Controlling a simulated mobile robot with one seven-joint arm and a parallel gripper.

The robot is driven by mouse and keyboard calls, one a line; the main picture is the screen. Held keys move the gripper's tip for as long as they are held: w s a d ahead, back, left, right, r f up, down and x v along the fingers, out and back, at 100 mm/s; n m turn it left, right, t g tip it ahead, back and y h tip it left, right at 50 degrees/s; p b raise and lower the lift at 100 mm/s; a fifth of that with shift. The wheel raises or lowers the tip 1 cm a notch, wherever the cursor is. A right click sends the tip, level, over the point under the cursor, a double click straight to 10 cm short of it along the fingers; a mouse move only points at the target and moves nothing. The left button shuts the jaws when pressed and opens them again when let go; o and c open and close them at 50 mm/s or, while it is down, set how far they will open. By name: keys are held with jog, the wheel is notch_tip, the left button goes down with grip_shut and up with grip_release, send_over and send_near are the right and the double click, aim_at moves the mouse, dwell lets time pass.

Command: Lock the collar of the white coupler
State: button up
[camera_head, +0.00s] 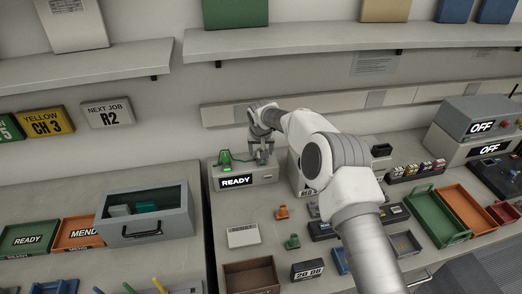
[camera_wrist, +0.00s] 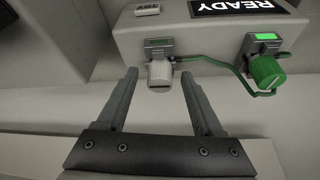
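The white coupler (camera_wrist: 159,74) sits at a grey socket on the box marked READY (camera_wrist: 215,30) in the wrist view. A dark line shows on its end. My gripper (camera_wrist: 159,76) is open, with one finger on each side of the coupler and a visible gap to both. In the head view my gripper (camera_head: 263,158) is above the right part of the READY box (camera_head: 262,178), and I cannot make out the white coupler there. A green coupler (camera_wrist: 267,72) with a green cable is to the right in the wrist view. I cannot tell the collar's state.
The green cable (camera_wrist: 225,61) runs between the two sockets, close to the right finger. In the head view, a grey cabinet (camera_head: 165,225) stands to the left, small orange and green parts lie in front, and green (camera_head: 428,222) and orange trays are at the right.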

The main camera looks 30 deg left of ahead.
grip_shut()
jog(key=shift+f+b, duration=0.1)
jog(key=shift+b, duration=0.25)
jog(key=shift+m+b, duration=0.3)
jog(key=shift+m, duration=0.2)
jog(key=shift+f+m+h+b, duration=0.1)
jog(key=shift+m+h+b, duration=0.4)
jog(key=shift+m+b, duration=0.3)
jog(key=shift+m+h, duration=0.4)
jog(key=shift+m, duration=0.6)
jog(key=o, duration=0.6)
grip_release()
jog(key=shift+r, duration=0.2)
